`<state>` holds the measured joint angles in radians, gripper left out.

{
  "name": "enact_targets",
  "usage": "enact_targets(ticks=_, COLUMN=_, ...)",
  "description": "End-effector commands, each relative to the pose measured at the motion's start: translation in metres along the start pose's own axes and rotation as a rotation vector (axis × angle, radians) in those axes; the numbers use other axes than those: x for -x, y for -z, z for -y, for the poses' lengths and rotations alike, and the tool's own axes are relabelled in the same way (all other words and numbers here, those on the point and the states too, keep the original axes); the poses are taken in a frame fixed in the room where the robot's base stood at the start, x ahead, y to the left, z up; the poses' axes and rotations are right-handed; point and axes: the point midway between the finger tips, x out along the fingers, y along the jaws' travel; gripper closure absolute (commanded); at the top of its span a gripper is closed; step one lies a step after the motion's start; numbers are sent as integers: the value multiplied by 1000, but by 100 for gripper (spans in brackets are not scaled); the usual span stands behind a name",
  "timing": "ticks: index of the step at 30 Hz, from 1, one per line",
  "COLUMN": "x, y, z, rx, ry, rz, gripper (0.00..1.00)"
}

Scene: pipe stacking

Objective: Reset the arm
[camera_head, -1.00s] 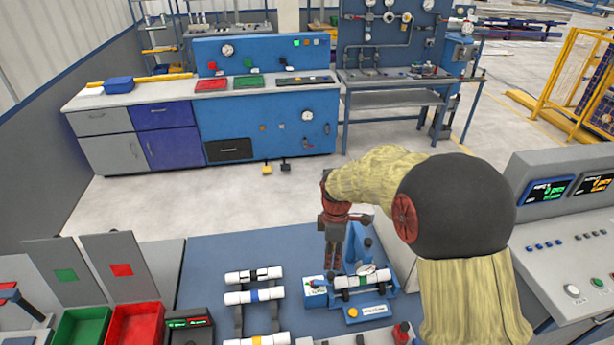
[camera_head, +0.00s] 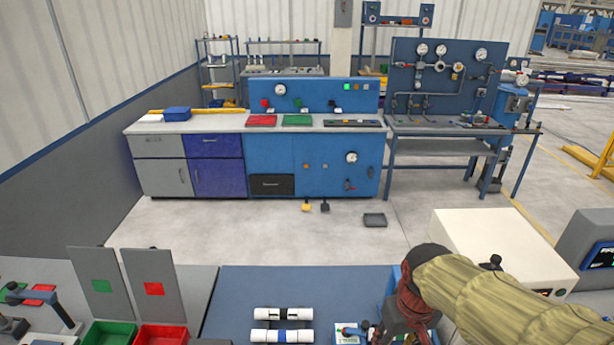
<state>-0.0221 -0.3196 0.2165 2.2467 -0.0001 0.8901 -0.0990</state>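My arm, in a yellowish sleeve, reaches in from the lower right. My gripper (camera_head: 408,325), reddish and dark, hangs down at the bottom edge, right of the blue mat. Its fingertips are small and partly cut off, so I cannot tell whether they are open or shut, or whether they hold anything. White pipes with coloured bands (camera_head: 282,336) lie on a rack on the blue work mat (camera_head: 300,283), left of my gripper. A small white and blue device (camera_head: 348,333) stands just left of my gripper.
A green bin (camera_head: 108,334) and a red bin (camera_head: 160,335) stand at the lower left, below upright grey panels (camera_head: 152,287). A white box-like machine (camera_head: 505,245) stands behind my arm. A blue workbench (camera_head: 310,165) stands across open floor.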

Motion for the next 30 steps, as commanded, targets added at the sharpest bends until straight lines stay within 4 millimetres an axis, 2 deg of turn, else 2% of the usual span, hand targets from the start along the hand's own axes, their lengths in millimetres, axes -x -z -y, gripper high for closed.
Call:
enact_targets(ticks=1, x=6, y=-13, z=0, rx=-38, ry=-4, rz=-41, gripper=62)
enact_targets(ticks=6, x=28, y=-51, z=2, rx=-113, ry=-10, rz=-168, gripper=62)
enact_targets(ticks=10, x=41, y=-69, z=3, rx=-116, ry=-16, rz=-267, gripper=62)
enact_targets(ticks=16, x=62, y=-75, z=2, rx=-119, ry=-25, rz=-376, gripper=62)
enact_targets(ticks=30, x=63, y=-75, z=2, rx=-119, ry=-26, rz=-383, gripper=62)
